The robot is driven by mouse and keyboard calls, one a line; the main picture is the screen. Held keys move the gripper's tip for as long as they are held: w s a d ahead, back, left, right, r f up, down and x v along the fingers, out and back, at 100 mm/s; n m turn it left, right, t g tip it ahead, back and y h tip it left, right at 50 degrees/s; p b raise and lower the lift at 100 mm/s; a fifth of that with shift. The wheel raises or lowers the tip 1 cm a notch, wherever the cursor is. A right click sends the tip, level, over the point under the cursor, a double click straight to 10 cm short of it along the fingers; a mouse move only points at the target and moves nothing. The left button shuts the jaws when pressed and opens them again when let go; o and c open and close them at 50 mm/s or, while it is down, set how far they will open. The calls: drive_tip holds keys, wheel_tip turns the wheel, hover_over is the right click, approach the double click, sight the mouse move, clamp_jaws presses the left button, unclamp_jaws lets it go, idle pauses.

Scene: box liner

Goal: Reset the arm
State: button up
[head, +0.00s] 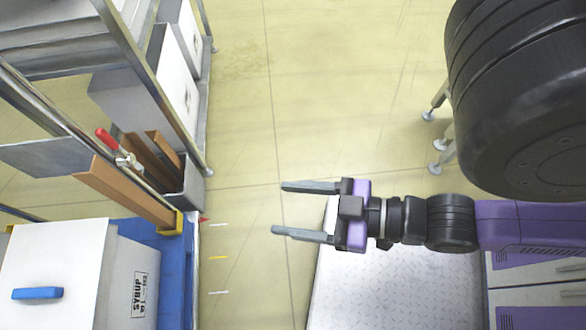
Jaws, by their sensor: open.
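My gripper (306,210) is at the middle of the head view, with its two grey fingers pointing left. The fingers are apart and nothing is between them. It hangs over the tiled floor, beside the upper edge of a white patterned surface (400,290). My purple and black arm reaches in from the right. My gripper touches nothing that I can see.
At the left stand a metal rack (150,70) with white and grey bins, and a white box (60,275) with a blue handle. A red-handled clamp (118,145) sits by the brown panels. The yellowish floor (250,120) between rack and gripper is clear.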

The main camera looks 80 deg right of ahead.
wheel_tip(320, 180, up, 18)
drive_tip(key=p, duration=1.8)
drive_tip(key=shift+f, duration=0.1)
